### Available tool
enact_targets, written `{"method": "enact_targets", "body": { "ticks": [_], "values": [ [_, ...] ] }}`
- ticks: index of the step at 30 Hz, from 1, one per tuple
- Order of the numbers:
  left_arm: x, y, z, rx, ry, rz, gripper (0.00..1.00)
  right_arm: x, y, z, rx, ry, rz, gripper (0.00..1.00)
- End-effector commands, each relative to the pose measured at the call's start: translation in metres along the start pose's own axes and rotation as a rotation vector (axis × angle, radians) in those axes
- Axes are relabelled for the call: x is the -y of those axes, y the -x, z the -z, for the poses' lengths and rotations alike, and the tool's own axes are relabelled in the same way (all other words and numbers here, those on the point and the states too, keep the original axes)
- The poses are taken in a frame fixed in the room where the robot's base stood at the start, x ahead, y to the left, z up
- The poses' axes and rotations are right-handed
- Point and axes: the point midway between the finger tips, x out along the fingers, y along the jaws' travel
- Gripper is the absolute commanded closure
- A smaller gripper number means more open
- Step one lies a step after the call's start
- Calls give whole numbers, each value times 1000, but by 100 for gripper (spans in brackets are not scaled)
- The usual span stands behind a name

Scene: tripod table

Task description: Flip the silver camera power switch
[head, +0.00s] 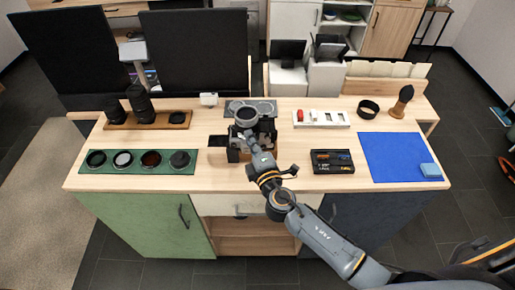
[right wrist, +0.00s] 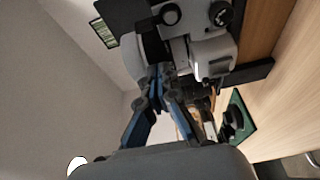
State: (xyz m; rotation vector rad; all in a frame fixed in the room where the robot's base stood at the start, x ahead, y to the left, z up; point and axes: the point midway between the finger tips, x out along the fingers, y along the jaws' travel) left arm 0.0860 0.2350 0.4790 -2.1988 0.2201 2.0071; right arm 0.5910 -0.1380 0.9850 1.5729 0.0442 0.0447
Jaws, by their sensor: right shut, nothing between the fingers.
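The silver camera (right wrist: 212,52), with black parts and round dials on its top, shows close up in the right wrist view. My right gripper (right wrist: 157,80) is shut and empty, its blue-lined fingertips right beside the camera body. I cannot tell whether they touch it. In the head view my right arm reaches from the lower right to the middle of the table, and its gripper (head: 243,142) is over the dark camera area, hiding much of it. The power switch is too small to make out. My left gripper is not in view.
A green mat (head: 104,166) with several round lens filters lies left. A wooden tray (head: 147,125) with lenses stands behind it. A black case (head: 332,161), a blue mat (head: 388,151), a white tray (head: 321,118) and a brush (head: 402,101) are right.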

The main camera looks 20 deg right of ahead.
Motion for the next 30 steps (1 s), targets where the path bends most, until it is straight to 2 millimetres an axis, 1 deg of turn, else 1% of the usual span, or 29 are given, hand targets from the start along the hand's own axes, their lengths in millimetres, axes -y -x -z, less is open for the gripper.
{"method": "enact_targets", "body": {
  "ticks": [1,3,6,10,23,30],
  "values": [
    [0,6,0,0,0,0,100,-2,-3,-6,1,6,2,100],
    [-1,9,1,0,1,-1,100,-2,3,-18,1,6,2,100],
    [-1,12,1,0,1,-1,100,-1,7,-28,1,5,1,100],
    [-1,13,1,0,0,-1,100,0,10,-36,0,3,0,100],
    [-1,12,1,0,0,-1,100,1,11,-38,0,-2,-1,100],
    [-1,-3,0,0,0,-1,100,3,12,-39,-1,-47,-16,100]
  ]
}}
